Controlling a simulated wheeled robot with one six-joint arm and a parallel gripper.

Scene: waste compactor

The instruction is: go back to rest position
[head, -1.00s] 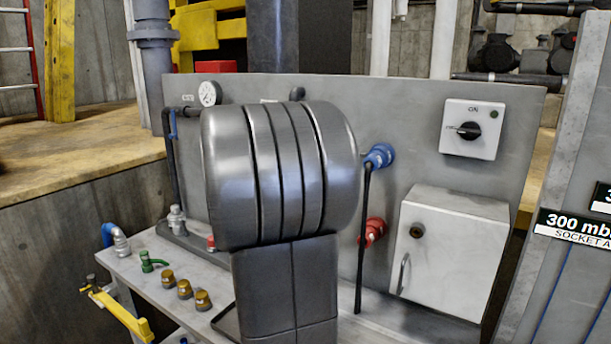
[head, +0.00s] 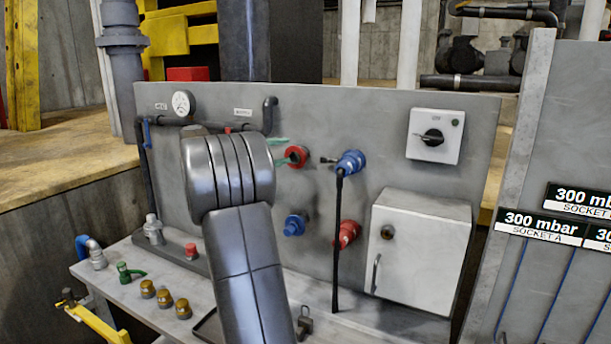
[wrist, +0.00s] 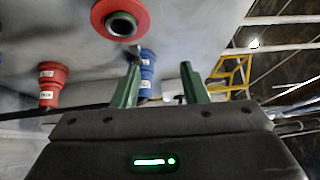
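My gripper (head: 280,152) is partly hidden behind my grey arm in the head view; its green fingers show in front of the panel, close to the upper red socket (head: 297,156). In the wrist view my gripper (wrist: 160,67) has its two green fingers apart, with nothing between them. The red socket (wrist: 122,22) shows above the left finger there. A blue plug (head: 350,163) with a black cable hanging down is in the panel to the right.
The grey panel also has a lower blue socket (head: 295,225), a lower red socket (head: 348,233), a switch box (head: 434,136) and a white box (head: 418,250). Brass caps (head: 164,299) and a green valve (head: 128,273) are on the ledge at left. Labelled boards (head: 545,226) stand at right.

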